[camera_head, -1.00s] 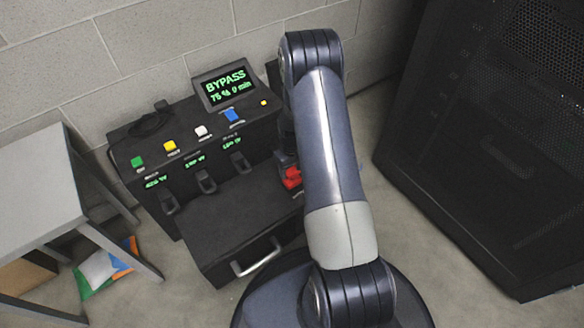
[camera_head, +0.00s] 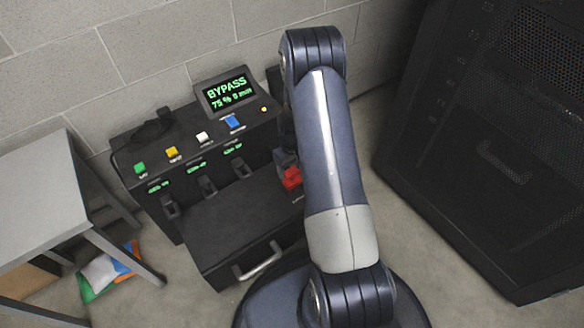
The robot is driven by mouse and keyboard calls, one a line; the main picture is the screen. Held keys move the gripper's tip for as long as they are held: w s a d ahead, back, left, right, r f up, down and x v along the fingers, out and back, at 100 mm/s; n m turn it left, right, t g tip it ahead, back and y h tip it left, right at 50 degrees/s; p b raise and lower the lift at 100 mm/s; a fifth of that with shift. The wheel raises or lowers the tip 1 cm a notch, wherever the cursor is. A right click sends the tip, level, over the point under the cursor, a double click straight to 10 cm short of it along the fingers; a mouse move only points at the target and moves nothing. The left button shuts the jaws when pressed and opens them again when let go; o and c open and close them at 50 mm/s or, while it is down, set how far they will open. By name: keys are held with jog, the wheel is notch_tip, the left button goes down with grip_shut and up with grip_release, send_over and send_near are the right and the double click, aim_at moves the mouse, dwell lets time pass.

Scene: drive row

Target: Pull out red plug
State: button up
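The red plug (camera_head: 291,178) shows at the right end of the black power unit's front, just left of my arm. Part of it is hidden behind the arm, and I cannot tell whether it sits fully in its socket. The black power unit (camera_head: 222,222) has a screen (camera_head: 228,92) reading BYPASS, 75 %. Dark plugs (camera_head: 207,186) sit on the front below green readouts. A dark piece beside the red plug may be my gripper, but its fingers cannot be made out.
A grey table (camera_head: 40,195) stands at the left, with coloured packets (camera_head: 108,270) on the floor beneath it. A tall black perforated cabinet (camera_head: 490,150) stands at the right. A silver handle (camera_head: 258,262) juts from the unit's lower front. A block wall (camera_head: 130,50) is behind.

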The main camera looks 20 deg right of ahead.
aim_at(292, 171)
jog(key=shift+o, duration=1)
jog(key=shift+f, duration=0.1)
notch_tip(292, 171, up, 11)
jog(key=p, duration=0.3)
jog(key=shift+f, duration=0.2)
notch_tip(292, 171, down, 13)
jog(key=b, duration=0.4)
